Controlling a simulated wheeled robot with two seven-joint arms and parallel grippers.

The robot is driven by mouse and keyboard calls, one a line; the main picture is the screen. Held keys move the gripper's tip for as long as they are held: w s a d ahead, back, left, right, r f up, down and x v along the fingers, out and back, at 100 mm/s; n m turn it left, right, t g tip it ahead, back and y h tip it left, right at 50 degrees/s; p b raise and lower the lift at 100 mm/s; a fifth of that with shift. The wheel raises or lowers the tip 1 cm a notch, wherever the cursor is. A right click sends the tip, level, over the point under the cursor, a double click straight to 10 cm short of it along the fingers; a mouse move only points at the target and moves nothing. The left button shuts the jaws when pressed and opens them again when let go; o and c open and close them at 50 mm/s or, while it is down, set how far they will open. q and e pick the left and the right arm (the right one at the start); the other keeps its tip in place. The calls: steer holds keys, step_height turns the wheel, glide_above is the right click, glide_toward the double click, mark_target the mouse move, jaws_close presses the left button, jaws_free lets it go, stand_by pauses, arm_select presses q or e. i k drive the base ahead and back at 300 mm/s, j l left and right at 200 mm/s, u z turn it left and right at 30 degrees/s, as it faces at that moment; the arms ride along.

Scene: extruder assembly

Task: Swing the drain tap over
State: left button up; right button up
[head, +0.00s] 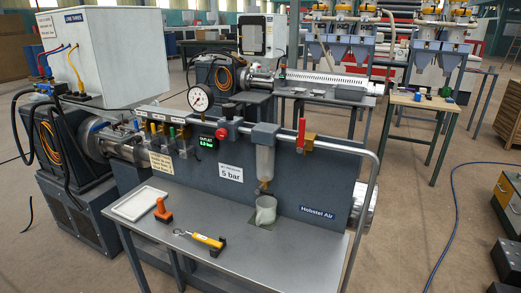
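The drain tap (263,190) is a small fitting at the lower end of the clear filter bowl (265,164), below the grey filter head (265,134). It is too small to tell which way its handle lies. A pale jug (265,210) stands on the bench top right under the tap. Neither of my grippers is in the head view.
A red lever (301,132) stands upright right of the filter. A red knob (221,134), pressure gauge (200,98) and green-lit display (207,142) sit left of it. A white tray (139,203), orange-handled tool (162,210) and yellow-handled tool (208,240) lie on the bench.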

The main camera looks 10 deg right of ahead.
mark_target(258, 190)
steer(key=i+l, duration=0.2)
steer(key=i, duration=0.25)
steer(key=i+l+z, duration=0.15)
steer(key=i, duration=0.3)
